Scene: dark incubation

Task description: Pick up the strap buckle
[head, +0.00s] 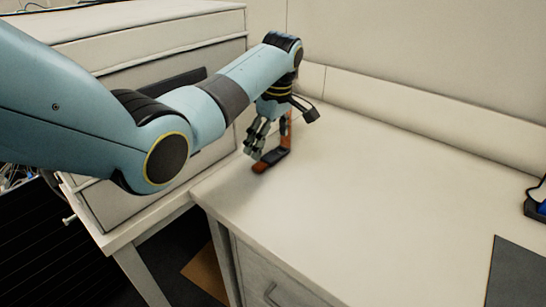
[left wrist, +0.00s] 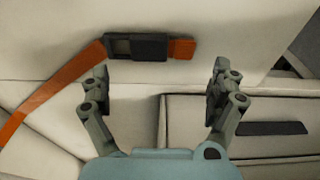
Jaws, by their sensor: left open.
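The strap buckle (head: 272,158) lies on the white tabletop near its left edge. It is a dark buckle on an orange strap. In the left wrist view the dark buckle (left wrist: 136,46) lies beyond the fingertips, with a short orange end on its right and a long strap running down to the left. My left gripper (head: 255,152) is just above and beside the buckle in the head view, partly covering the strap. In the left wrist view my left gripper (left wrist: 161,78) is open, with nothing between its fingers. My right gripper is not in view.
A white drawer cabinet (head: 165,60) stands left of the white tabletop (head: 370,190). A dark mat (head: 517,275) and a dark-blue object (head: 537,203) are at the right. The middle of the tabletop is clear. A wall rises behind.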

